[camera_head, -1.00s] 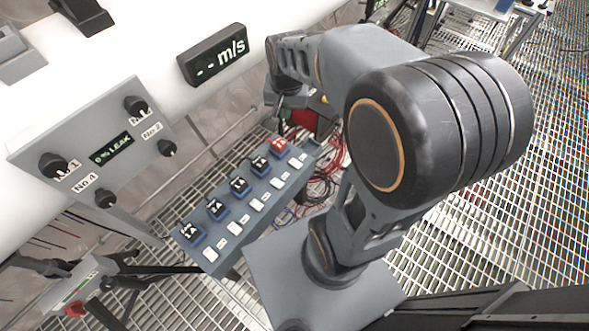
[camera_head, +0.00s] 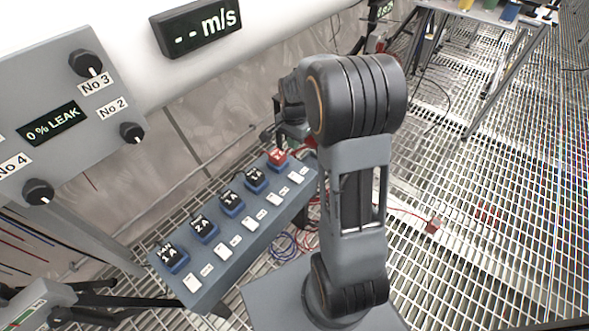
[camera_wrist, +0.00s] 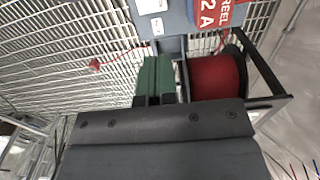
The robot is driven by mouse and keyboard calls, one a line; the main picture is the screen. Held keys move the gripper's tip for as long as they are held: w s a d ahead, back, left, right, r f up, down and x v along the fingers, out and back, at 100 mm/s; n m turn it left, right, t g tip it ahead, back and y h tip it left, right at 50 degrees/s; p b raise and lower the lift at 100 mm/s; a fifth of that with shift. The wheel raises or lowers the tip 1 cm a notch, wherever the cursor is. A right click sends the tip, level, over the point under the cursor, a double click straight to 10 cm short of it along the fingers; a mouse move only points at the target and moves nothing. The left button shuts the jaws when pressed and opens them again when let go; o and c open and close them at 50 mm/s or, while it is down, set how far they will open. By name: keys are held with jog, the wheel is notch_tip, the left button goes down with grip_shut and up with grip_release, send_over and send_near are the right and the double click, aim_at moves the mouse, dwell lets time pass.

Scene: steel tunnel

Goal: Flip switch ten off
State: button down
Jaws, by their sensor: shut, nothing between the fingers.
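A blue-grey switch panel (camera_head: 222,262) runs diagonally through the head view. It carries several blue-based switches, such as the near one (camera_head: 171,257), and one red switch (camera_head: 278,158) at the far end. White labels lie beside them. I cannot read which one is switch ten. My gripper (camera_wrist: 155,80) shows in the wrist view with its green fingers together and nothing between them. The panel's end and a red switch marked "REEL 2A" (camera_wrist: 211,13) are at the top there, ahead of the fingertips and apart from them. In the head view the gripper is mostly hidden by my arm.
A red cable reel (camera_wrist: 214,78) in a dark frame stands right of the fingers. A grey dial panel (camera_head: 60,110) and an "m/s" display (camera_head: 197,27) are at the left. A table (camera_head: 490,20) stands at the far right on open grating.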

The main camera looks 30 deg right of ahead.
aim_at(298, 176)
notch_tip(298, 176, down, 14)
jog(key=b, duration=0.6)
jog(key=shift+d, duration=0.15)
jog(key=shift+w+a+f, duration=0.1)
jog(key=shift+a+f, duration=0.05)
jog(key=shift+a, duration=0.15)
jog(key=shift+d, duration=0.2)
jog(key=shift+s+d+r+p, duration=0.1)
jog(key=shift+s+r+p, duration=0.05)
jog(key=shift+s+p, duration=0.2)
jog(key=shift+s+d+r+p, duration=0.1)
jog(key=shift+s+p, duration=0.1)
jog(key=shift+s, duration=0.2)
